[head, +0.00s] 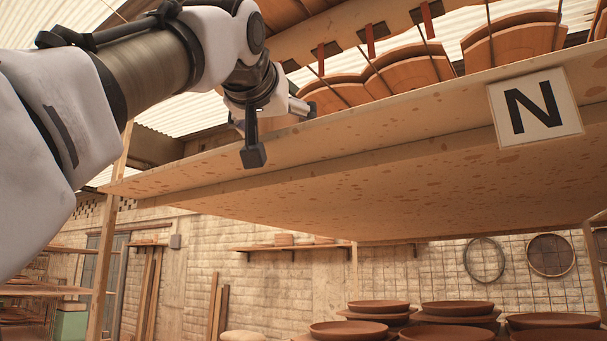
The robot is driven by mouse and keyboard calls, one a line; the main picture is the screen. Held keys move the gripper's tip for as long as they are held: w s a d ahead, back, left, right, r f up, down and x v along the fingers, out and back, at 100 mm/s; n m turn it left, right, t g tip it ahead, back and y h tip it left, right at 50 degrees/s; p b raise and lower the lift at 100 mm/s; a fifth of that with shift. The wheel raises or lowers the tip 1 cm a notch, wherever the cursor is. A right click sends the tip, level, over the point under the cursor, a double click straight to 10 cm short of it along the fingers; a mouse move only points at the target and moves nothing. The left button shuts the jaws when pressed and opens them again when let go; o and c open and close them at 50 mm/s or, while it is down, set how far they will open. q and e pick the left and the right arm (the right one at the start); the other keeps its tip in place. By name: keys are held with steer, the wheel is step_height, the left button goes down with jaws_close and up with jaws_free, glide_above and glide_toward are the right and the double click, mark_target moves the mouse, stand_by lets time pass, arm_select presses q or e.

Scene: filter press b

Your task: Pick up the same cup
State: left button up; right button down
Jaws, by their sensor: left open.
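My left arm reaches in from the left, and my left gripper (284,118) is at the front edge of the raised board marked N (400,125). The gripper is open; its fingers are partly hidden by the wrist and the board edge. I see the board from below, so most of its top is hidden. I cannot clearly make out a cup; a small reddish-brown patch shows just behind the gripper, too covered to name. My right gripper is not in view.
Large curved terracotta pieces (510,42) stand in a rack above and behind the board. Stacked terracotta dishes (455,310) sit below at the right. A wall shelf (290,246) is at the back. The board's front edge runs close under my wrist.

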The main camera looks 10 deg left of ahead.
arm_select(q)
steer(key=shift+w+a+f, duration=0.1)
steer(key=shift+w+f, duration=0.05)
steer(key=shift+w, duration=0.45)
steer(key=shift+w+a+f, duration=0.1)
steer(key=shift+w, duration=0.45)
steer(key=s, duration=0.2)
steer(key=s+d+r, duration=0.1)
steer(key=s, duration=0.1)
steer(key=shift+r, duration=0.1)
steer(key=c, duration=1.1)
steer(key=shift+w, duration=0.2)
steer(key=shift+c, duration=0.9)
steer(key=shift+w+a+f, duration=0.15)
steer(key=shift+w+f, duration=0.05)
steer(key=shift+w, duration=0.2)
steer(key=shift+w+a+f, duration=0.1)
steer(key=shift+w+f, duration=0.1)
steer(key=shift+w, duration=0.2)
steer(key=shift+c, duration=0.2)
steer(key=shift+s+r, duration=0.1)
steer(key=shift+s, duration=0.15)
steer(key=shift+c, duration=0.7)
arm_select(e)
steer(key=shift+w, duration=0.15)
arm_select(q)
steer(key=shift+w+r, duration=0.1)
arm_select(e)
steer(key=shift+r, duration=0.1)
